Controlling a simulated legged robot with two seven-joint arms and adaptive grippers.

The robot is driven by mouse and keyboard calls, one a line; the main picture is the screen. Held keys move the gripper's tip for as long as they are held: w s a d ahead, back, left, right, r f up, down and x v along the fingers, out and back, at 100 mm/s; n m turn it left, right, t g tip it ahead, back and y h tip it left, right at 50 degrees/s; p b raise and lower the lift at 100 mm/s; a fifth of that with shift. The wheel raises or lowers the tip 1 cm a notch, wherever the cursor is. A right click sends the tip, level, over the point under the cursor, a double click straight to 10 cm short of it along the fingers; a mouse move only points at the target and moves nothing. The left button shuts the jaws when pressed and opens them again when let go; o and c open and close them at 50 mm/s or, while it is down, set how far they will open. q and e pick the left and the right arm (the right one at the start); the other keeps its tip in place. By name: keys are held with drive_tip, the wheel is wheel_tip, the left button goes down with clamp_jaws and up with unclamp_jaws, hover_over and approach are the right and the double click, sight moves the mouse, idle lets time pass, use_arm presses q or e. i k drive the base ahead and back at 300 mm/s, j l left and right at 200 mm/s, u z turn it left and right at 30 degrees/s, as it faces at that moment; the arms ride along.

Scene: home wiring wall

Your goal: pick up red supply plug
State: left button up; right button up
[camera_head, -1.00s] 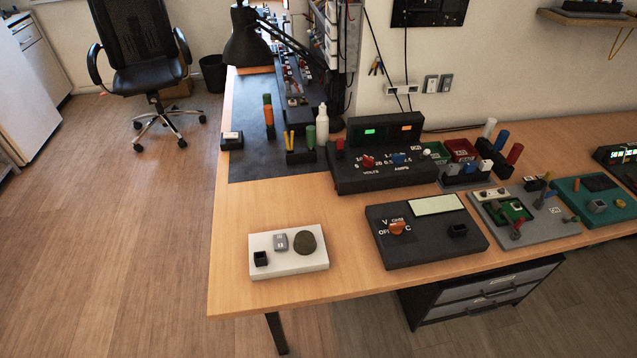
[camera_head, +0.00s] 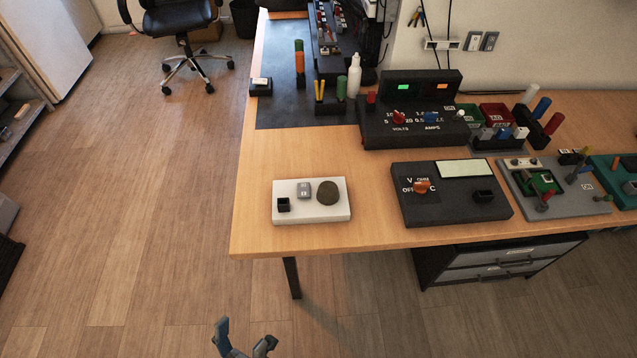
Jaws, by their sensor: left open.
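A small red plug-like piece (camera_head: 371,97) stands upright at the left end of the black power supply (camera_head: 410,134), which has VOLTS and AMPS knobs and lit green and orange displays. A thicker red cylinder (camera_head: 553,123) stands in the rack to the right; I cannot tell for sure which red piece is the supply plug. My left gripper (camera_head: 245,337) shows at the bottom edge, its two fingers apart and empty. It is below the table's front edge in the picture, well away from the red pieces. My right gripper is not in view.
A white block (camera_head: 337,209) and a black meter (camera_head: 440,209) lie near the front of the wooden table (camera_head: 262,236). A holder with a green cylinder (camera_head: 341,88) and a white bottle (camera_head: 354,76) stand behind. Bare tabletop lies left of the supply.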

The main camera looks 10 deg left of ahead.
sight(372, 98)
drive_tip(key=z, duration=0.25)
drive_tip(key=i+j+z, duration=0.15)
drive_tip(key=z, duration=0.3)
drive_tip(key=i+j+z, duration=0.1)
drive_tip(key=j+z, duration=0.2)
drive_tip(key=z, duration=0.15)
drive_tip(key=i+j+z, duration=0.1)
drive_tip(key=j+z, duration=0.15)
drive_tip(key=z, duration=0.2)
